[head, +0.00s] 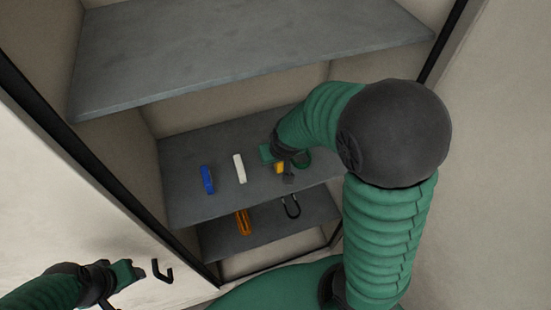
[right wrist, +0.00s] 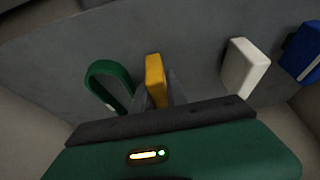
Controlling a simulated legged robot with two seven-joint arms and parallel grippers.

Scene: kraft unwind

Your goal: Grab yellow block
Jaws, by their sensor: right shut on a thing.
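The yellow block (head: 279,168) is on the middle shelf (head: 190,206), at the right end of a row of blocks. My right gripper (head: 286,174) reaches in from the right and is shut on it. In the right wrist view the yellow block (right wrist: 155,74) stands up between the dark fingers (right wrist: 160,98), its lower part hidden by them. I cannot tell whether it still touches the shelf. My left gripper (head: 136,271) is low at the left, away from the shelves; its finger opening is too small to make out.
A white block (head: 240,168) and a blue block (head: 207,179) stand left of the yellow one. A green loop (right wrist: 105,84) is close on its other side. An orange item (head: 243,222) and a black loop (head: 291,207) are on the lower shelf. The upper shelf (head: 240,50) hangs above.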

